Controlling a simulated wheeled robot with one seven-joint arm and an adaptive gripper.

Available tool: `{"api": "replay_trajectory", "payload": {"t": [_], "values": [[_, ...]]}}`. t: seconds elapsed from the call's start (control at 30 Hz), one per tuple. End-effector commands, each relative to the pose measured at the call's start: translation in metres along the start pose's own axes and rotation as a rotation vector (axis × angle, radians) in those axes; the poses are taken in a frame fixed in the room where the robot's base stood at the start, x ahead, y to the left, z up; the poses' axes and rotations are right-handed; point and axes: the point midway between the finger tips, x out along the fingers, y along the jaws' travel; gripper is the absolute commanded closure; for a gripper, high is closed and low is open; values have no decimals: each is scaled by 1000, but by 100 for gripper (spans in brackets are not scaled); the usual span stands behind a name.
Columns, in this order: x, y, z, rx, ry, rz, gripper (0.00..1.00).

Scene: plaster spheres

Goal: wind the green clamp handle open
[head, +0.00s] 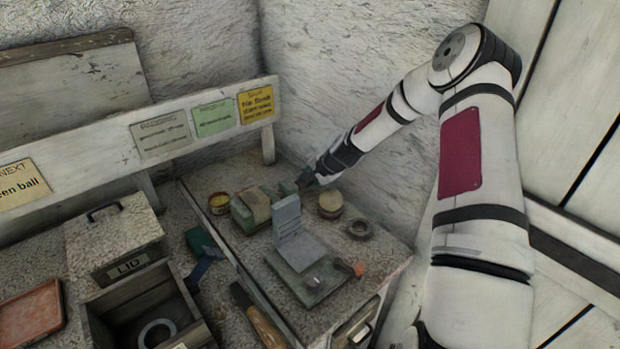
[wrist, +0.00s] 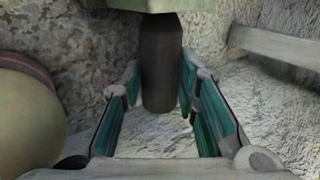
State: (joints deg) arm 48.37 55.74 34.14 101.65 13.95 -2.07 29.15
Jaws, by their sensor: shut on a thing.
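A green clamp (head: 245,216) with a tan block in it stands at the back of the right bench. A small green part (head: 287,187) shows beside my gripper (head: 306,181), probably belonging to the clamp handle. In the wrist view, a dark cylindrical grip (wrist: 161,65) hangs below a pale green part (wrist: 125,4), and I take it as the handle's grip. My gripper (wrist: 160,88) has its teal-padded fingers on both sides of this grip and is shut on it. In the head view the grip is hidden by my gripper.
A round tan object (head: 330,204) stands close right of my gripper, with a dark ring (head: 359,229) beyond. A grey upright plate (head: 288,216) stands in front. Walls are close behind.

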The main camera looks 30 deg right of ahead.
Motion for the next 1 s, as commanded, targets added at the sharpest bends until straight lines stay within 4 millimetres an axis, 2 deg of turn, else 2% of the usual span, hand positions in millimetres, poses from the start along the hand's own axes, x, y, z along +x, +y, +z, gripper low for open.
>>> {"api": "replay_trajectory", "payload": {"t": [0.6,0.63,0.7,1.0], "values": [[1,2,1,-1,-2,-33,99],[1,2,1,-1,-2,-33,65],[1,2,1,-1,-2,-33,51],[0,1,0,-1,-1,-34,51]]}}
